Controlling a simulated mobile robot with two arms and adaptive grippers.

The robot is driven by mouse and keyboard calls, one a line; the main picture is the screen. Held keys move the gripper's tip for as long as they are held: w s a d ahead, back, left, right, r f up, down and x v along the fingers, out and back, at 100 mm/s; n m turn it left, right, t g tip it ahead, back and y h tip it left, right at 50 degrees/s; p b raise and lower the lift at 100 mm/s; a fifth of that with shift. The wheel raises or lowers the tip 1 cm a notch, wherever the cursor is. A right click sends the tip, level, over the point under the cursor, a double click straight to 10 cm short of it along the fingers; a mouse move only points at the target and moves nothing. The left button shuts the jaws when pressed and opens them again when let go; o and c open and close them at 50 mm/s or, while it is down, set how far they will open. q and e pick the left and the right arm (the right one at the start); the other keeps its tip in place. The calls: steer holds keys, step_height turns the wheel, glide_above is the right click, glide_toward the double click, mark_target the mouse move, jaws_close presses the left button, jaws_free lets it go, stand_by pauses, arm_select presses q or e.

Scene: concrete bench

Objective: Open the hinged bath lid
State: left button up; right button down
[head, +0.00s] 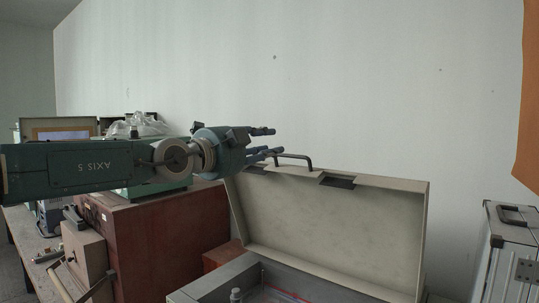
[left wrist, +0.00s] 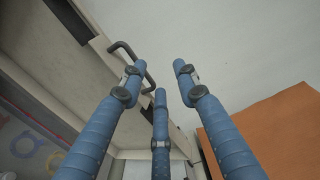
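The bath lid (head: 335,228) is a pale beige panel standing raised at the back of the grey bath (head: 220,287), with its inner face showing. A dark bent handle (head: 296,157) sits on its top edge; it also shows in the left wrist view (left wrist: 124,47). My left gripper (head: 270,142) is at the lid's top left corner, next to the handle. Its blue fingers are spread apart in the left wrist view (left wrist: 158,74). The left finger overlaps the handle there; I cannot tell whether they touch. My right gripper is not in view.
A reddish-brown cabinet (head: 165,240) stands left of the bath, under my left arm. A silver case (head: 510,255) stands at the right. An orange panel (head: 530,110) hangs at the right edge. The pale wall behind is bare.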

arm_select(q)
step_height(320, 180, up, 6)
steer(key=s+a+b, duration=0.1)
steer(key=s+a, duration=0.1)
steer(key=shift+s+f, duration=0.2)
steer(key=shift+s, duration=0.15)
stand_by(0.5)
steer(key=shift+b, duration=0.4)
stand_by(0.3)
